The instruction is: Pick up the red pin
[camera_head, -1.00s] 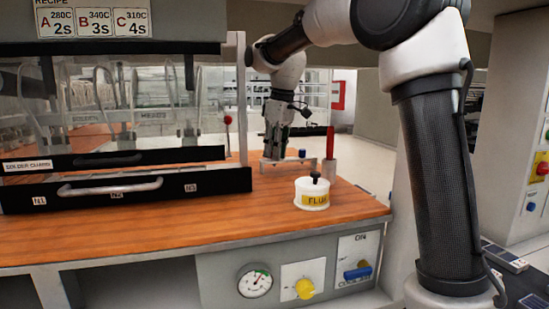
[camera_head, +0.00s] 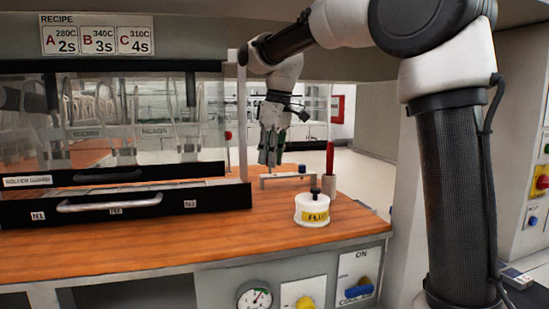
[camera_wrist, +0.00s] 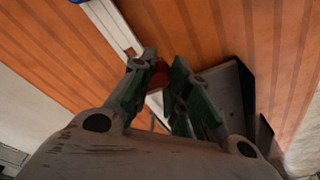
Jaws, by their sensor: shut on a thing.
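The red pin (camera_wrist: 159,76) shows as a small red piece between the fingertips of my gripper (camera_wrist: 155,78) in the wrist view; the fingers hide most of it. My gripper (camera_head: 270,158) is shut on it. In the head view, my gripper points down just above the left part of a low white rack (camera_head: 286,178) on the wooden bench, and I cannot make out the pin there. A blue pin (camera_head: 302,168) stands at the right part of the rack.
A white flux pot (camera_head: 312,210) with a black knob stands in front of the rack. A red rod (camera_head: 330,158) stands upright in a holder right of it. A glass-fronted solder cabinet (camera_head: 115,120) and its black drawer front (camera_head: 215,195) take up the left. The front right bench top is clear.

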